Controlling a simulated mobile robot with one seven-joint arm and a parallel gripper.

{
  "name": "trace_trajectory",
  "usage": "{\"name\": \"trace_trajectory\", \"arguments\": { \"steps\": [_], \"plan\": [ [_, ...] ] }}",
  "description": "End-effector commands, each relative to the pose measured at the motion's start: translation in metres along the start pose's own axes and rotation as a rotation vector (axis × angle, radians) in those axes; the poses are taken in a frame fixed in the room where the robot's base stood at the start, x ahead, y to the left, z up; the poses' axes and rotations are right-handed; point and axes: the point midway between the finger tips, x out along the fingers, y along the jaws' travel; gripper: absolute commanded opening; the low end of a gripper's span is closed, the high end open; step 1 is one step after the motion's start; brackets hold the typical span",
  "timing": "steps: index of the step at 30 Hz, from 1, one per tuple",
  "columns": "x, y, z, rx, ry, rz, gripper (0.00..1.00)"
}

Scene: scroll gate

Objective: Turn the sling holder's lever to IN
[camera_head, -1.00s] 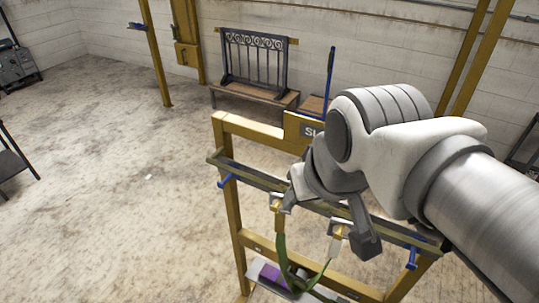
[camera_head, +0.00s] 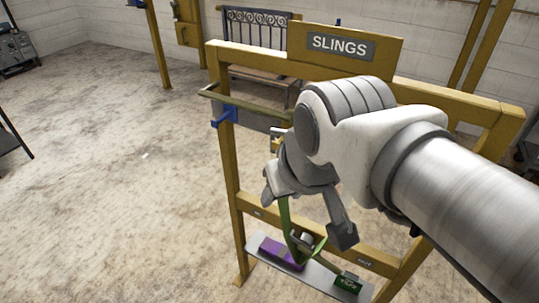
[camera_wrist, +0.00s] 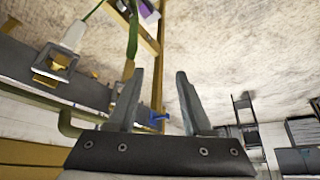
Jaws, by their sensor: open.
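The yellow sling holder frame (camera_head: 228,165) carries a SLINGS sign (camera_head: 340,46). An olive bar (camera_head: 240,101) juts out at its upper left, above a blue piece (camera_head: 222,116); a blue piece also shows in the wrist view (camera_wrist: 158,120). I cannot tell which part is the lever. A small plate on the lower rail (camera_head: 364,262) seems to read OUT. A green sling (camera_head: 285,215) hangs behind my gripper. My gripper (camera_head: 305,215) is open and empty in front of the frame, pointing down.
A grey shelf (camera_head: 318,279) low on the frame holds a purple block (camera_head: 283,253) and a green block (camera_head: 348,284). A bench with a dark ornamental gate (camera_head: 262,35) stands behind.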

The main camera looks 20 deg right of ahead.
Motion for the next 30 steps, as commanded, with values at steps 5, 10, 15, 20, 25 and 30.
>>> {"name": "trace_trajectory", "arguments": {
  "steps": [5,10,15,20,25,30],
  "plan": [
    [0.055,0.000,0.029,0.000,0.000,0.000,0.50],
    [0.086,0.000,0.046,0.000,0.000,0.000,0.50],
    [0.115,0.000,0.061,0.000,0.000,0.000,0.50],
    [0.127,0.004,0.046,-0.044,-0.067,-0.029,0.50],
    [0.156,0.013,0.034,-0.103,-0.147,-0.059,0.50],
    [0.196,0.026,0.025,-0.170,-0.238,-0.084,0.50]
  ]
}}
